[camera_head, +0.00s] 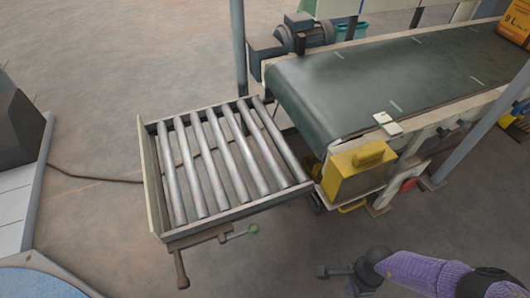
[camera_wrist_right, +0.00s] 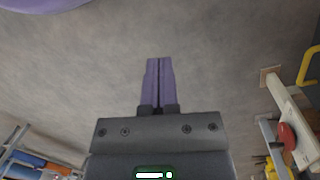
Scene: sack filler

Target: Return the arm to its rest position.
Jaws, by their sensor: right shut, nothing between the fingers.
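My right gripper (camera_head: 322,271) is at the lower right of the head view, at the end of my purple-sleeved arm, over bare floor. In the right wrist view its two purple fingers (camera_wrist_right: 158,84) are together and empty. It is apart from the roller table and the conveyor. My left gripper does not show in either view.
A roller table (camera_head: 222,212) with several metal rollers stands left of centre, with a green-tipped lever (camera_head: 253,230) on its front. A dark belt conveyor (camera_head: 360,85) with a yellow box (camera_head: 357,172) at its end is at the right. The floor in front is clear.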

